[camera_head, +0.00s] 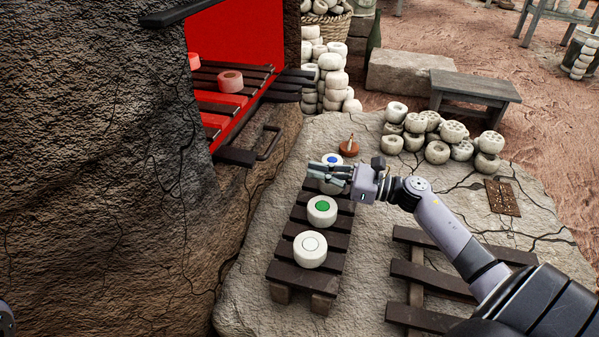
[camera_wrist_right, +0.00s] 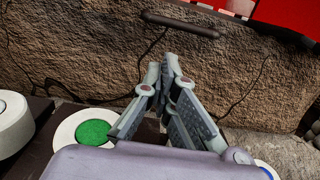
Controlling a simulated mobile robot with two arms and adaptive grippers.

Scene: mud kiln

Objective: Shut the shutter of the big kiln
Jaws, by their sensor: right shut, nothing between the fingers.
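The big kiln (camera_head: 100,150) is a rough mud block filling the left of the head view. Its mouth is open, with a glowing red inside (camera_head: 240,35). A dark handle (camera_head: 269,142) sits on the kiln front just below the mouth; it also shows at the top of the right wrist view (camera_wrist_right: 180,24). I cannot make out the shutter panel itself. My right gripper (camera_head: 318,171) is shut and empty, above the low slatted rack and to the right of the handle, apart from it. In the right wrist view its fingertips (camera_wrist_right: 162,66) point toward the kiln wall below the handle.
The low slatted rack (camera_head: 289,270) holds white rings with white, green and blue centres. A reddish ring (camera_head: 230,81) lies on dark slats in the mouth. A small brown object (camera_head: 349,147) stands behind the rack. Pale rings are piled at the back. Another slatted rack (camera_head: 433,279) lies right.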

